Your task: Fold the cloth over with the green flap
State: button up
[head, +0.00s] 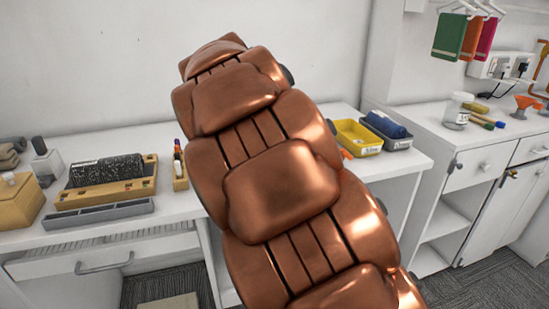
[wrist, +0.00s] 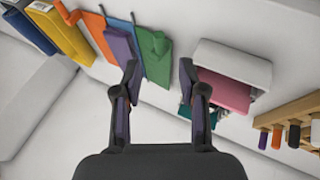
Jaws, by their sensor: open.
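My gripper (wrist: 158,70) is open and empty in the wrist view, its two dark fingers apart with pale surface between them. Just beyond the left fingertip lies a flat green piece (wrist: 155,62) with a rounded green part at its upper end. Beside it are a blue strip, a purple piece (wrist: 120,48) and an orange piece (wrist: 97,35). I cannot tell whether these are one cloth or separate things. In the head view a green cloth (head: 449,36) hangs at the upper right. My copper arm hides the middle of the counter, and my gripper is out of that view.
A white box (wrist: 235,62) with a pink inside stands right of the fingers, near a wooden rack (wrist: 290,122) of markers. Yellow (head: 357,137) and dark (head: 388,130) bins sit right of my arm; a black roller (head: 106,170) on a wooden tray lies left.

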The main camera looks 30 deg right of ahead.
jog(key=shift+v, duration=1.4)
